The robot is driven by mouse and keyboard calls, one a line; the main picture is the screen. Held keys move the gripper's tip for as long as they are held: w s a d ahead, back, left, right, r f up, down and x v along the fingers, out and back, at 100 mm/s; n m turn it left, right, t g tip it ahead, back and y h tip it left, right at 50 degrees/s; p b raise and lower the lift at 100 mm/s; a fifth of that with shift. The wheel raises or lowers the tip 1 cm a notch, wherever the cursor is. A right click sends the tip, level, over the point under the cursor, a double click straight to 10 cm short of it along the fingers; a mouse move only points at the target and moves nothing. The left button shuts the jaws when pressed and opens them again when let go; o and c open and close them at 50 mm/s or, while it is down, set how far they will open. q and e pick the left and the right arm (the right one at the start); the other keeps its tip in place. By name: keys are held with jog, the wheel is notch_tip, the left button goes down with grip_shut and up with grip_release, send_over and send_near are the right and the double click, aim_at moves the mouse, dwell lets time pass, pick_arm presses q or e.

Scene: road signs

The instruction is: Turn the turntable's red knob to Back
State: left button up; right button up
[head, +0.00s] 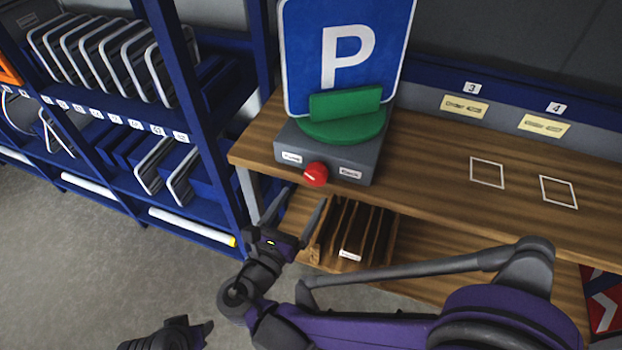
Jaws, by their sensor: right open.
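The red knob (316,174) sits on the front of the grey turntable base (327,152). A white label (292,157) that seems to read Front is left of it, and the Back label (350,172) is right of it. Which label the knob points to is too small to tell. The green turntable (342,124) holds a blue parking sign (348,50) upright, its P facing me. My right gripper (305,197) is open and empty, just below and in front of the knob, seemingly apart from it. My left gripper (205,331) shows partly at the bottom edge; its jaws are unclear.
The wooden bench (430,150) carries the turntable, with two white outlined squares right of it under plates 3 and 4. A wooden slotted rack (352,232) stands on the lower shelf. A blue shelf unit (190,120) with several sign frames is at left. Grey floor (70,260) is clear.

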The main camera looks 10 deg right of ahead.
aim_at(313, 180)
jog(key=x, duration=0.6)
jog(key=shift+w, duration=0.2)
jog(key=shift+c, duration=0.2)
jog(key=c, duration=1.3)
